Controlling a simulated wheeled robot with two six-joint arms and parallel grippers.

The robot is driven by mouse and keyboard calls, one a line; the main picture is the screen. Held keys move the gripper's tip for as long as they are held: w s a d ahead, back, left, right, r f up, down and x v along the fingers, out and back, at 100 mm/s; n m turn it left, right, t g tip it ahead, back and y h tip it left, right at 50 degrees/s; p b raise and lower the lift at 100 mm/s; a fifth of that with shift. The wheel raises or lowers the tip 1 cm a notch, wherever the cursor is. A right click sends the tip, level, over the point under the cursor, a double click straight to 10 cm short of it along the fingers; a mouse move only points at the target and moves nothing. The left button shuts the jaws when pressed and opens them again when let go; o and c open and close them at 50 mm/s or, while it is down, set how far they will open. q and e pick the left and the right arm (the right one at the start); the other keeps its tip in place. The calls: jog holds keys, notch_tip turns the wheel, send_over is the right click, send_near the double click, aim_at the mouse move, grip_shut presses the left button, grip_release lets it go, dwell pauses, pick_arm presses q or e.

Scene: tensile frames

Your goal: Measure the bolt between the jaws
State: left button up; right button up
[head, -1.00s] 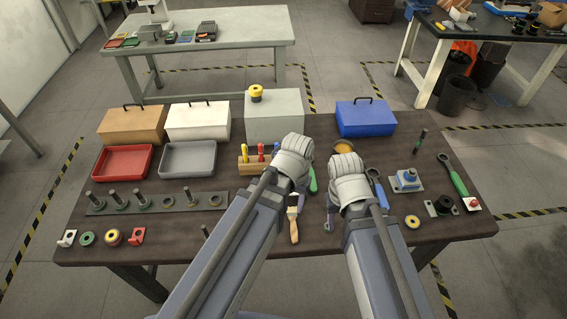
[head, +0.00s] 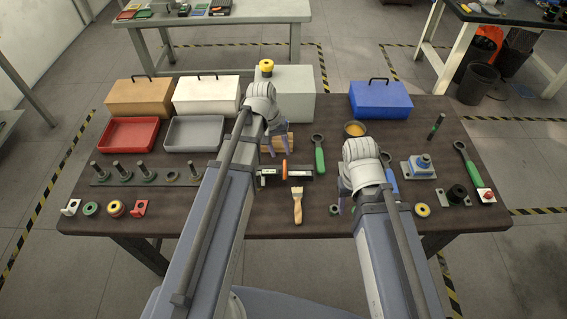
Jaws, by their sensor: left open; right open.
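Several upright bolts (head: 118,169) stand on a dark strip (head: 103,183) at the left of the table. A device with a dark body, pale end pieces and an orange disc (head: 285,170) lies mid-table; it may be the one with the jaws, but its gap is too small to make out. My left gripper (head: 277,146) is open, fingers down, beyond that device and in front of the wooden tool rack (head: 292,142), which it largely hides. My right gripper (head: 346,196) is open, low over the table right of the brush, mostly hidden by its own wrist. I see no bolt in either gripper.
A brush (head: 297,205) and a green-handled wrench (head: 319,155) lie between my arms. A red tray (head: 129,147), a grey tray (head: 195,149) and several boxes, including a blue one (head: 380,98), stand behind. A blue mount (head: 420,166) sits right.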

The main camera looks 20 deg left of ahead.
aim_at(285, 165)
pick_arm(q)
jog(key=f+b, duration=0.2)
jog(key=f, duration=0.1)
jog(key=d+f+b, duration=0.1)
jog(key=f+b, duration=0.2)
jog(key=shift+w+d+f, duration=0.1)
jog(key=shift+w, duration=0.1)
grip_shut()
dwell(1.3)
